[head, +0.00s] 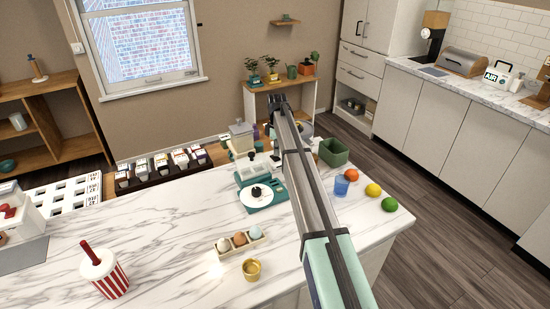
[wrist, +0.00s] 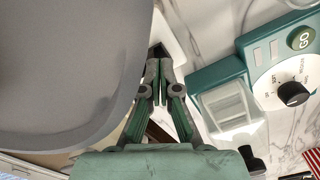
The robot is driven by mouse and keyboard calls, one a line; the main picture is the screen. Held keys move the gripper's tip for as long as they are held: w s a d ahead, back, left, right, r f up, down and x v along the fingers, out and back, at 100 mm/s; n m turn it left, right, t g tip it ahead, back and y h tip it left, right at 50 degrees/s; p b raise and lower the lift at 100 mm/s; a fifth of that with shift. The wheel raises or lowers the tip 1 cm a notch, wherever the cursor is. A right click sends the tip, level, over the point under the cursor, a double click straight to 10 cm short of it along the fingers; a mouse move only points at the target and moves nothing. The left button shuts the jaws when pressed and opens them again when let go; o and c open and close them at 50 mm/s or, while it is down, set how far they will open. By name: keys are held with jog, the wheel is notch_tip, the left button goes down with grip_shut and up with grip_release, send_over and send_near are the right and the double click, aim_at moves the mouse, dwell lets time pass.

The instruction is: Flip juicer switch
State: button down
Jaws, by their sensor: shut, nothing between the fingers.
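My gripper (wrist: 160,68) is shut and empty in the wrist view, its two fingers together. A large smooth grey rounded body (wrist: 70,70) fills the left of that view, close beside the fingers. A grey rounded thing (head: 306,129) shows partly behind my arm in the head view. It may be the juicer, but I cannot tell for sure. I cannot make out a switch on it. A teal and white appliance (head: 262,193) with a black dial stands left of my arm; in the wrist view it (wrist: 290,70) is at the right. My fingertips are hidden in the head view.
A cream appliance (head: 242,136) stands at the counter's back edge. A green bin (head: 334,152), blue cup (head: 341,186) and several fruits lie right of my arm. An egg tray (head: 240,242), gold cup (head: 251,269) and striped cup (head: 105,274) are nearer. The left marble top is mostly clear.

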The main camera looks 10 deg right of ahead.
aim_at(277, 159)
jog(key=shift+f+b, duration=0.35)
jog(key=shift+f, duration=0.75)
dwell(0.5)
jog(key=shift+r, duration=0.1)
jog(key=shift+r+p, duration=1.6)
jog(key=shift+r, duration=1.8)
